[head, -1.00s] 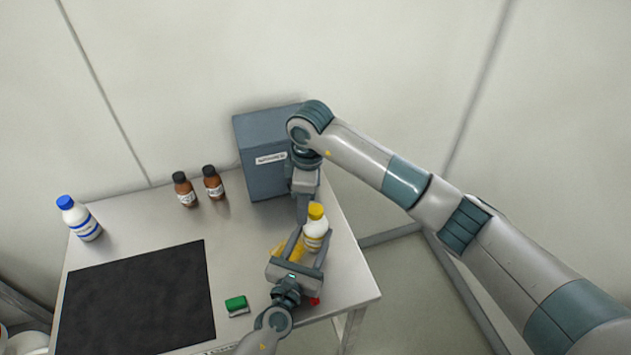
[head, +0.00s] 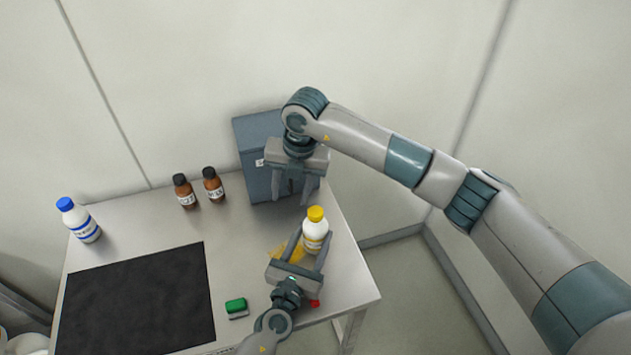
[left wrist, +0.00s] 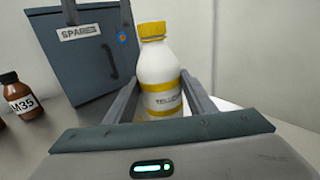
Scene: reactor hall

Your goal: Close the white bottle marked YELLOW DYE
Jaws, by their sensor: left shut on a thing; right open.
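The white bottle marked YELLOW DYE (head: 315,232) stands upright near the right edge of the table, with its yellow cap (head: 316,213) sitting on its mouth. The left wrist view shows the bottle (left wrist: 158,75) and its yellow cap (left wrist: 152,30) close up; the cap looks seated and level. My left gripper (head: 308,248) is shut around the bottle's body. My right gripper (head: 292,196) is open and empty, above and behind the bottle, in front of the grey cabinet. How tight the cap is cannot be told.
A grey cabinet (head: 255,150) labelled SPARES stands at the back. Two brown bottles (head: 185,190) (head: 213,184) and a blue-capped white bottle (head: 80,220) stand to the left. A black mat (head: 140,300) and a green-topped block (head: 236,306) lie in front. A yellow patch (head: 287,250) lies beside the bottle.

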